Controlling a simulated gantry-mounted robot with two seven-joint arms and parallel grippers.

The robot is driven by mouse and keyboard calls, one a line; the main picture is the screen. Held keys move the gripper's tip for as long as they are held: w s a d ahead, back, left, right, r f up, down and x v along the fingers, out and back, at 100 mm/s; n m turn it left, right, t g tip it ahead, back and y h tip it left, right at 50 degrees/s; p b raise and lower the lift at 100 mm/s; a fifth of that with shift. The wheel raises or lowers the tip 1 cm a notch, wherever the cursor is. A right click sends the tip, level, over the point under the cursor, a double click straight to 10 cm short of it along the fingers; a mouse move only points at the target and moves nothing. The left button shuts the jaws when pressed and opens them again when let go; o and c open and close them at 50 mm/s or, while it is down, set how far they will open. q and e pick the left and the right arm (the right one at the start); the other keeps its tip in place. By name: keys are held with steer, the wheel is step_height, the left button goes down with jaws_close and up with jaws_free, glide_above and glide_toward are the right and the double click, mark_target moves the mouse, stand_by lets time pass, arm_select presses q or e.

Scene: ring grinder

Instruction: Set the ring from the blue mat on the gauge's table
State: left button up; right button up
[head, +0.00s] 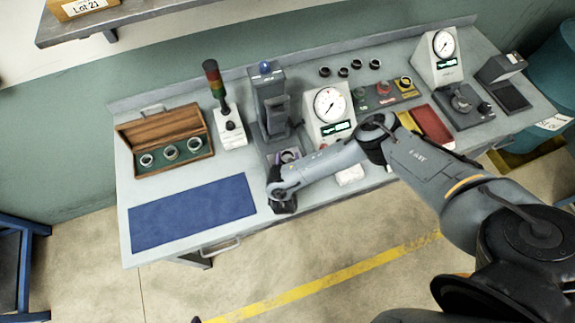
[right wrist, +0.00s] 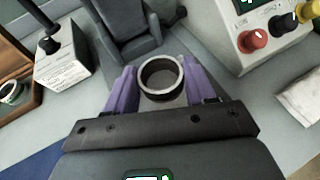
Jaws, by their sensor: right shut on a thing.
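The ring (right wrist: 161,77) is a dark-rimmed metal ring, standing flat between the purple fingers of my right gripper (right wrist: 160,85). In the head view my right gripper (head: 288,157) is at the foot of a grey column instrument (head: 270,103) with a blue top, the ring (head: 289,155) between its fingers. The column's base also shows just beyond the ring in the right wrist view (right wrist: 135,40). I cannot tell whether the ring touches that base. The blue mat (head: 192,213) is bare. My left gripper is not in view.
An open wooden case (head: 165,140) with several rings is at the left. A signal-light box (head: 231,134) stands left of the column. A dial gauge box (head: 331,107) stands right of it. Dark rings (head: 343,71) lie at the back; a red tray (head: 432,125) is farther right.

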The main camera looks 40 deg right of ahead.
step_height(320, 180, down, 4)
steer(key=b, duration=0.3)
steer(key=shift+r, duration=0.15)
steer(key=shift+f, duration=0.2)
steer(key=o, duration=1.1)
